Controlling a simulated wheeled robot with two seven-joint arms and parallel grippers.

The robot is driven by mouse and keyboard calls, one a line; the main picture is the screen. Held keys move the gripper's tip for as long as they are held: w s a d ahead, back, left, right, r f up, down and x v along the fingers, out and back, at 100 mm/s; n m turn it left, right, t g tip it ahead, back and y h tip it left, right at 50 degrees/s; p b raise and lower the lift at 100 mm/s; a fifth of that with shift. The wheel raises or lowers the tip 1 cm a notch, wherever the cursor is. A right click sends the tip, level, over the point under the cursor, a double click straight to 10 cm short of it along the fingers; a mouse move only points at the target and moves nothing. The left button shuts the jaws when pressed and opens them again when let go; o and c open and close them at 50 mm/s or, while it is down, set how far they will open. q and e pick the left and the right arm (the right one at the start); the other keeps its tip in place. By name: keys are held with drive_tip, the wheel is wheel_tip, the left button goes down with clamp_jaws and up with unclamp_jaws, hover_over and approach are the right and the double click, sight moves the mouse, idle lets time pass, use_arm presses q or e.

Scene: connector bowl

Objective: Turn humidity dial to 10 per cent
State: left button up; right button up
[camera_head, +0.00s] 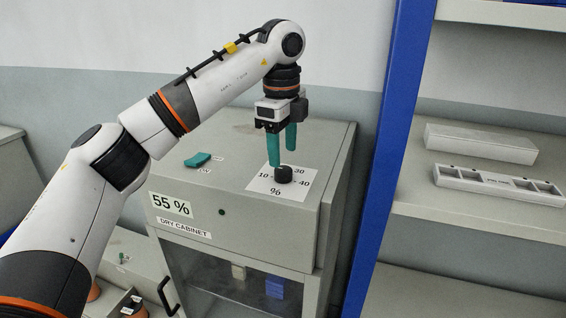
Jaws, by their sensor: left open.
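The humidity dial (284,174) is a small black knob on a white label plate (266,187) on top of the grey dry cabinet (250,226). The plate is marked 10 on the left, 30 at the upper right, 40 on the right, and %. My left gripper (281,156), with green fingers, points down just above the dial. Its fingers are apart and nothing is between them. I cannot tell whether a fingertip touches the dial. Where the dial points is too small to tell. My right gripper is not in view.
A green rocker switch (197,160) marked ON lies on the cabinet top, left of the dial. A blue shelf post (389,150) stands close on the right, with shelves holding a white box (478,147) and a slotted tray (498,185).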

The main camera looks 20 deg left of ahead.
sight(282, 171)
use_arm(q)
wheel_tip(282, 171, up, 8)
drive_tip(key=shift+s+f+p, duration=0.15)
drive_tip(key=shift+s+p, duration=0.05)
drive_tip(key=shift+p, duration=0.2)
